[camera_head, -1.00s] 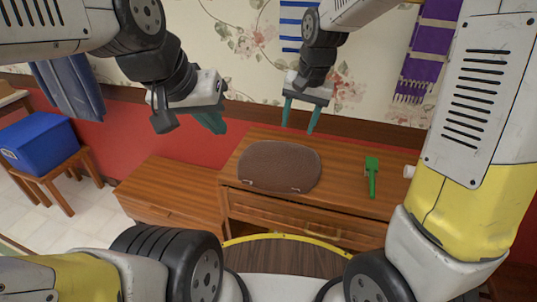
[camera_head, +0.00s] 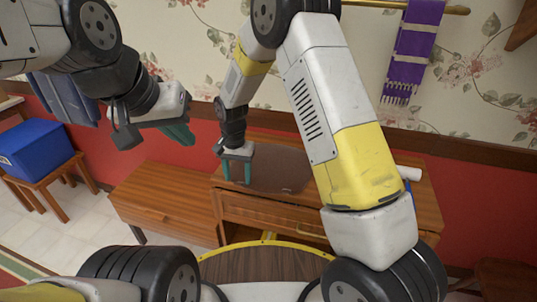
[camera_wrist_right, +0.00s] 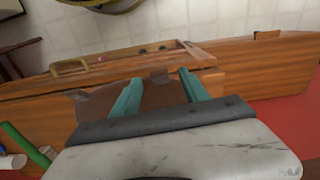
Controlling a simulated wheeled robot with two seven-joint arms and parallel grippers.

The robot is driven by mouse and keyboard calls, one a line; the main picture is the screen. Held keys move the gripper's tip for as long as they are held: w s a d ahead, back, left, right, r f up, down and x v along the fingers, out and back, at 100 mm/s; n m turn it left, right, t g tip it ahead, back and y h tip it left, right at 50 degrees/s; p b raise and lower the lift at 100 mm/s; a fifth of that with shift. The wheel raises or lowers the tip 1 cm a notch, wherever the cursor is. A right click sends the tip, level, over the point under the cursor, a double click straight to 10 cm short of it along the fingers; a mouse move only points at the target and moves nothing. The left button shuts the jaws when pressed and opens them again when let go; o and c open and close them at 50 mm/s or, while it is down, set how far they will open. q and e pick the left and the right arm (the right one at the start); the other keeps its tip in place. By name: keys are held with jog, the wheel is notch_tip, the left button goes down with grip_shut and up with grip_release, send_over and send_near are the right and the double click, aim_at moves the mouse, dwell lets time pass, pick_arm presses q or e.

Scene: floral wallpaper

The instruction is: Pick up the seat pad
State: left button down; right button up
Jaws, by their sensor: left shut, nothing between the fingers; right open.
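The seat pad (camera_head: 282,168) is a flat brown cushion lying on the wooden cabinet top, partly hidden by my right arm and gripper in the head view. My right gripper (camera_head: 237,181) is open, fingers pointing down, at the pad's left part. In the right wrist view the pad (camera_wrist_right: 160,95) shows between and beyond the open fingers (camera_wrist_right: 160,76); whether they touch it I cannot tell. My left gripper (camera_head: 182,135) is shut and empty, in the air to the left of the cabinet top.
The wooden cabinet (camera_head: 272,211) has a drawer front below the pad; a lower wooden cabinet (camera_head: 165,198) adjoins it on the left. A green tool (camera_wrist_right: 22,143) and a white roll (camera_wrist_right: 12,162) lie beside the pad. A blue box (camera_head: 38,148) sits on a stool at far left.

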notch_tip(320, 180, down, 2)
jog(key=shift+f, duration=0.1)
grip_shut()
dwell(0.5)
